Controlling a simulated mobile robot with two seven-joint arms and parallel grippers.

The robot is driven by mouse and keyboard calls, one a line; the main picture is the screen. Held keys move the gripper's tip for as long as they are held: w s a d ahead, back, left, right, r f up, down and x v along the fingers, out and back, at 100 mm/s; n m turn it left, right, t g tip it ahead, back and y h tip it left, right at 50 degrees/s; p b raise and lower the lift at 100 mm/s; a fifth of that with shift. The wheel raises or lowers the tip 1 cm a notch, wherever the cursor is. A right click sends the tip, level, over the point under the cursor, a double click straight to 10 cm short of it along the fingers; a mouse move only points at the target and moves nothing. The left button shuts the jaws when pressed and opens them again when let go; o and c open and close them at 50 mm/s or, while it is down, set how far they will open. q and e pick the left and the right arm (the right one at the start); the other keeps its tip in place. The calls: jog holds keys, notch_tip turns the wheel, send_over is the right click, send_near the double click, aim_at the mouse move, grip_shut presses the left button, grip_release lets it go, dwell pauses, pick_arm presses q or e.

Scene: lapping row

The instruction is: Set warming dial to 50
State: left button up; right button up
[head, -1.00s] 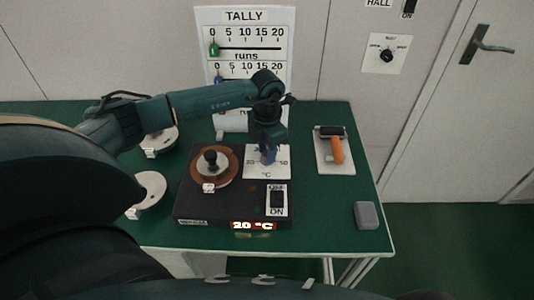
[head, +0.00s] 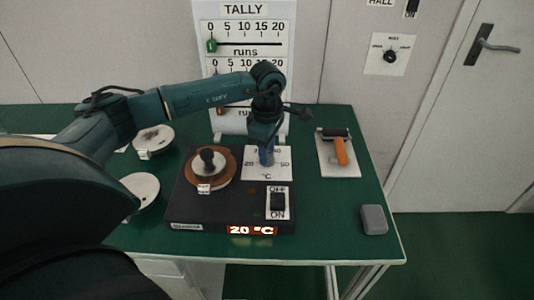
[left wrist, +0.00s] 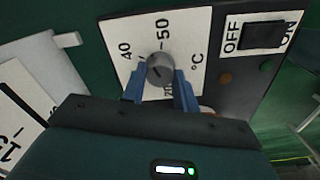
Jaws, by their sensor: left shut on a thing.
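The warming dial (left wrist: 160,69) is a round grey knob on a white scale plate (head: 282,168) marked 20 to 50 °C. The plate sits on the dark hotplate unit (head: 222,213). My left gripper (head: 266,158) points down at the dial, and in the left wrist view its two blue fingers (left wrist: 160,88) are shut on the knob. The knob's pointer setting is not clear to me. The red display (head: 252,230) reads 20 °C. In the head view the gripper hides most of the dial. My right gripper is not in view.
An OFF/ON rocker switch (head: 278,202) is just below the scale plate. A brown round plate with a black-knobbed weight (head: 208,161) is left of the dial. A roller with an orange handle (head: 341,150) and a grey block (head: 374,219) lie to the right. The tally board (head: 289,65) stands behind.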

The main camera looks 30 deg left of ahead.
pick_arm(q)
jog(key=shift+w+m+b, duration=0.1)
jog(key=shift+m+b, duration=0.3)
jog(key=shift+m, duration=0.6)
jog(key=shift+m+b, duration=0.5)
jog(key=shift+m, duration=0.7)
jog(key=shift+m+b, duration=0.3)
jog(key=shift+m, duration=1)
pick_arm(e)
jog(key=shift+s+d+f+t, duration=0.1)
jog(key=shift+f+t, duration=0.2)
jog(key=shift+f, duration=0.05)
pick_arm(q)
jog(key=o, duration=1)
jog(key=shift+c, duration=0.2)
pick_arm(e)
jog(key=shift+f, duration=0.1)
pick_arm(q)
notch_tip(320, 180, up, 13)
